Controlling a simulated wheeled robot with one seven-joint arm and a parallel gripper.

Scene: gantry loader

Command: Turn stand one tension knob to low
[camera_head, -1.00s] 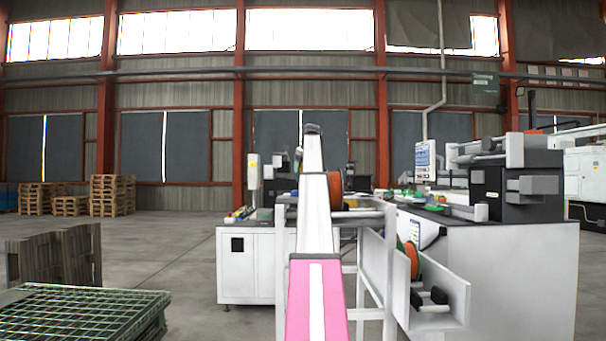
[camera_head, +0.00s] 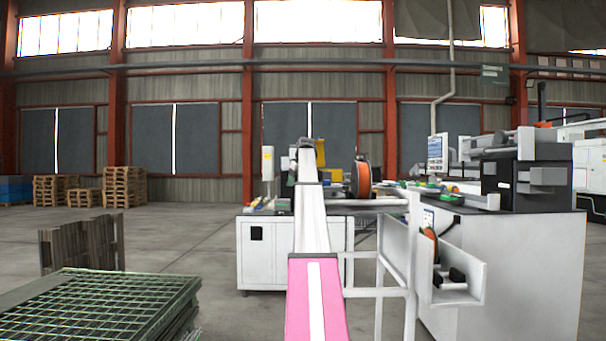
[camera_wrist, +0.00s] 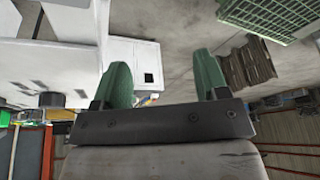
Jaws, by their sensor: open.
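A white tube-frame stand (camera_head: 412,265) is just right of my arm in the head view. Black knob-like parts (camera_head: 457,275) sit low in that bracket. I cannot tell which is the tension knob, nor its setting. My gripper (camera_wrist: 161,77) shows two green fingers spread wide in the wrist view, with nothing between them. It is apart from the stand; its fingertips are mostly hidden behind my arm in the head view.
A white cabinet bench (camera_head: 265,262) stands behind my arm, and a large white machine bench (camera_head: 520,265) is at the right. A green mesh pallet (camera_head: 100,305) and brown crates (camera_head: 82,243) are at the left. Open concrete floor lies between them.

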